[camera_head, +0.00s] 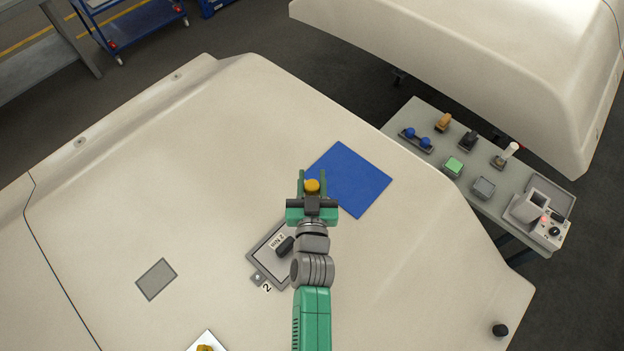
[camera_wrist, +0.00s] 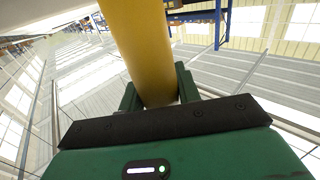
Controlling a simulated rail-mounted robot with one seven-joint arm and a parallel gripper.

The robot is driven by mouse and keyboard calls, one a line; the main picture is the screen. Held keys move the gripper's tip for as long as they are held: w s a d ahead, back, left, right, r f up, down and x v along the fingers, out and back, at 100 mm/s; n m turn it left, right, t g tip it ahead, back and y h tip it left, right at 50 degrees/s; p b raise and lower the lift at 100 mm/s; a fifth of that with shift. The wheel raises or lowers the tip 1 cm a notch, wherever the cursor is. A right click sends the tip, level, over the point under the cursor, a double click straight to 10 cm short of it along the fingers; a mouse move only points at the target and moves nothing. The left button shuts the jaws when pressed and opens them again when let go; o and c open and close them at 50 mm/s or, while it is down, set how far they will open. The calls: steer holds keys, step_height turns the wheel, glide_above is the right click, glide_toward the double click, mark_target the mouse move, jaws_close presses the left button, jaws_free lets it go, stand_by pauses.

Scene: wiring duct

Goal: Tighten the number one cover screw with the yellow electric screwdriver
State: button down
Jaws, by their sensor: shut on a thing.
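My gripper (camera_head: 312,180) is shut on the yellow electric screwdriver (camera_head: 312,186), which shows end-on as a small yellow round between the green fingers. In the wrist view the screwdriver (camera_wrist: 145,45) is a thick yellow cylinder between the fingers, running up out of the picture; its tip is not seen. A grey-framed cover (camera_head: 262,243) with a white label lies on the pale surface, below and left of the gripper. A screw tab marked 2 (camera_head: 257,278) is at its lower corner. My arm hides the cover's right side, and no number one screw can be made out.
A blue mat (camera_head: 355,180) lies beside the gripper. A grey rectangle (camera_head: 156,279) is at left, and a white plate (camera_head: 203,338) with a yellow thing is at the bottom edge. A side table (camera_head: 400,125) at right holds several small items. A black knob (camera_head: 500,330) stands lower right.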

steer(key=shift+r+p, duration=3.1)
steer(key=shift+f, duration=0.1)
steer(key=shift+s, duration=0.1)
